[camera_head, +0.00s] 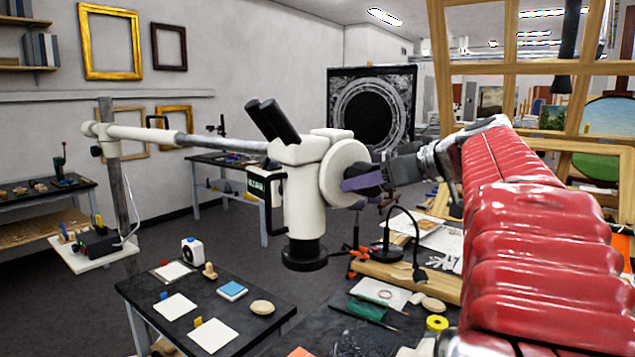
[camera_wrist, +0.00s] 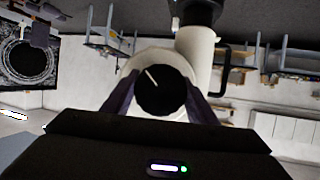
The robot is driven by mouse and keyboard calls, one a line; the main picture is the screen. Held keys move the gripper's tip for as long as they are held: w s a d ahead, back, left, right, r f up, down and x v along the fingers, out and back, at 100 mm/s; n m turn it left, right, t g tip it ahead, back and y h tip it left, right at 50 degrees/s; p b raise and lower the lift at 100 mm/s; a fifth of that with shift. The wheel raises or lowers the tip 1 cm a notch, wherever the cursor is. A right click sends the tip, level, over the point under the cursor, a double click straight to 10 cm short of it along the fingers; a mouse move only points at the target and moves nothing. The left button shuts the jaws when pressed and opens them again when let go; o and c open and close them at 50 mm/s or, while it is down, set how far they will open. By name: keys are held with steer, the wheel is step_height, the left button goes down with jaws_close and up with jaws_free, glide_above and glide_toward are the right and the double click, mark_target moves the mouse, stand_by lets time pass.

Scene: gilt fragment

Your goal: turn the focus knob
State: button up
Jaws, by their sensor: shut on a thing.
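The focus knob is a black round knob (camera_wrist: 161,90) with a white index line, on the white side disc of the microscope. In the wrist view the line points to the upper left. The microscope (camera_head: 305,205) is white with black eyepieces, hung on a horizontal arm from a grey post. My gripper (camera_head: 362,181) comes from the right at the microscope's side disc. Its purple fingers lie on either side of the knob, shut on it. In the wrist view the fingers (camera_wrist: 161,100) flank the knob left and right. In the head view the fingers partly hide the knob.
A dark table (camera_head: 262,338) below holds white cards, a blue block and small wooden pieces. A workbench to the right carries a black desk lamp (camera_head: 400,240), papers and tools. Gilt frames (camera_head: 110,42) hang on the left wall. Open floor lies behind the microscope.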

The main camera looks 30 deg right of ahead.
steer(key=shift+d, duration=0.1)
steer(key=shift+m+y, duration=1.3)
steer(key=shift+m, duration=0.6)
steer(key=o, duration=1.1)
steer(key=shift+c, duration=0.2)
steer(key=shift+s, duration=0.1)
steer(key=v, duration=1.3)
steer(key=shift+s, duration=0.35)
steer(key=shift+d, duration=0.1)
